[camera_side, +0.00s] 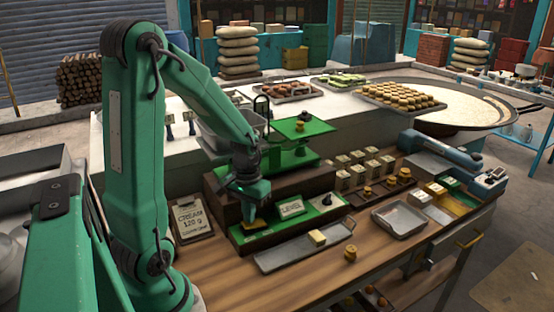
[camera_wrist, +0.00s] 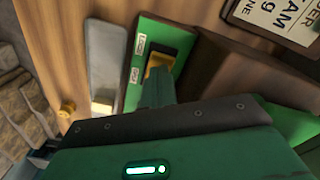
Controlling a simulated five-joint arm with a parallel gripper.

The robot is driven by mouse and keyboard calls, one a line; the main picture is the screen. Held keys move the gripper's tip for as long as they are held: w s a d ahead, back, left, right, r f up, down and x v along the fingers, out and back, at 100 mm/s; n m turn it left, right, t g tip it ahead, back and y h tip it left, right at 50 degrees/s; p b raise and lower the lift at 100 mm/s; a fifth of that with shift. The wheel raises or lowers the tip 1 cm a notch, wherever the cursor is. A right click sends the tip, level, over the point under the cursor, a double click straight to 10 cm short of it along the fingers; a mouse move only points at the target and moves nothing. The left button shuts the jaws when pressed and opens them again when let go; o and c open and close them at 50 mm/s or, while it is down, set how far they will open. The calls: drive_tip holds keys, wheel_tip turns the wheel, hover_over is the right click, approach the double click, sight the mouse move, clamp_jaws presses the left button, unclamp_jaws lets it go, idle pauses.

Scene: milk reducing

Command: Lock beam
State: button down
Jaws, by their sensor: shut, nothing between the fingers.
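The green balance (camera_side: 297,158) stands on a wooden base behind the work strip, with raised green plates and small weights on it. A green panel (camera_wrist: 180,38) with two small white labels (camera_wrist: 137,60) shows in the wrist view. A yellow lever-like piece (camera_wrist: 160,62) sits in a dark slot of that panel; in the side view it is a yellow spot (camera_side: 258,223). My gripper (camera_side: 252,212) is shut and empty, pointing down at the panel. Its fingertips (camera_wrist: 158,82) are right at the yellow piece; whether they touch it I cannot tell.
A LEVEL plate (camera_side: 291,209) and black knob (camera_side: 327,200) are right of my gripper. A grey tray (camera_side: 300,252) with a pale block (camera_side: 317,238) lies in front. A brass weight (camera_side: 350,253) stands beside it. A CREAM 120 g card (camera_side: 191,218) is at left.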

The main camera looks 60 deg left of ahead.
sight(252, 225)
drive_tip(key=shift+f, duration=0.45)
idle(0.5)
drive_tip(key=shift+r, duration=3.5)
drive_tip(key=shift+r, duration=0.1)
drive_tip(key=s+d+r+m+t, duration=0.4)
drive_tip(key=d+r, duration=0.7)
drive_tip(key=d, duration=0.3)
drive_tip(key=shift+d+m+t, duration=0.2)
drive_tip(key=shift+m+t, duration=0.6)
drive_tip(key=shift+m, duration=0.2)
drive_tip(key=shift+s, duration=0.1)
